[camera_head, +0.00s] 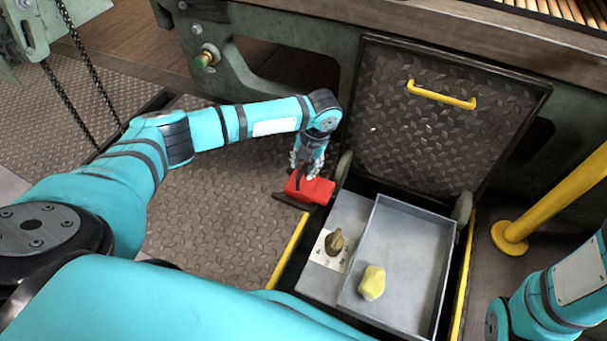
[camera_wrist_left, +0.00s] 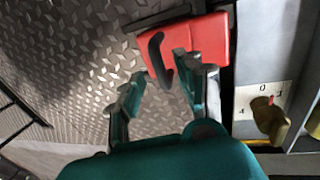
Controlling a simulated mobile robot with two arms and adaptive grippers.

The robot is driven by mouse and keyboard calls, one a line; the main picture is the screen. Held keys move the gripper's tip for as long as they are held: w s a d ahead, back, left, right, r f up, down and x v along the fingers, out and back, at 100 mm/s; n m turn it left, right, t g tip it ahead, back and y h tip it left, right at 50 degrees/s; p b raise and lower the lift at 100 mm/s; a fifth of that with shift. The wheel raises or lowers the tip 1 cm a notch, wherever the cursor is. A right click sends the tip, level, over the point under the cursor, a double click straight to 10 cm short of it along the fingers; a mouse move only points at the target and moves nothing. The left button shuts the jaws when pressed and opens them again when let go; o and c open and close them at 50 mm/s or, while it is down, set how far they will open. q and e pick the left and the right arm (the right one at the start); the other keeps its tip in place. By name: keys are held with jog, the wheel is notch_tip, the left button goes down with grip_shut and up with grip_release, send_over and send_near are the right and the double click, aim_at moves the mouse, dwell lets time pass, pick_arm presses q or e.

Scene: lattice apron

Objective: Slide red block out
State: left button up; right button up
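The red block (camera_head: 312,188) sits on the patterned metal floor at the left edge of the floor hatch, close to the base of its raised lid. In the left wrist view the red block (camera_wrist_left: 210,42) has a dark curved handle (camera_wrist_left: 158,58) on its side. My left gripper (camera_head: 308,168) is right at the block and partly covers it in the head view. In the wrist view its fingers (camera_wrist_left: 160,78) are apart with nothing held between them. The right finger overlaps the block's lower part; I cannot tell if it touches. My right gripper is out of view.
The hatch lid (camera_head: 425,125) with a yellow handle (camera_head: 441,95) stands raised. Inside the opening are a grey tray (camera_head: 425,235) holding a yellow lump (camera_head: 372,282), and a brass knob (camera_head: 335,243). A yellow post (camera_head: 550,205) stands right. The floor left of the block is clear.

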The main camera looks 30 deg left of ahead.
pick_arm(q)
jog(key=shift+a+f, duration=0.15)
jog(key=shift+f, duration=0.55)
grip_shut()
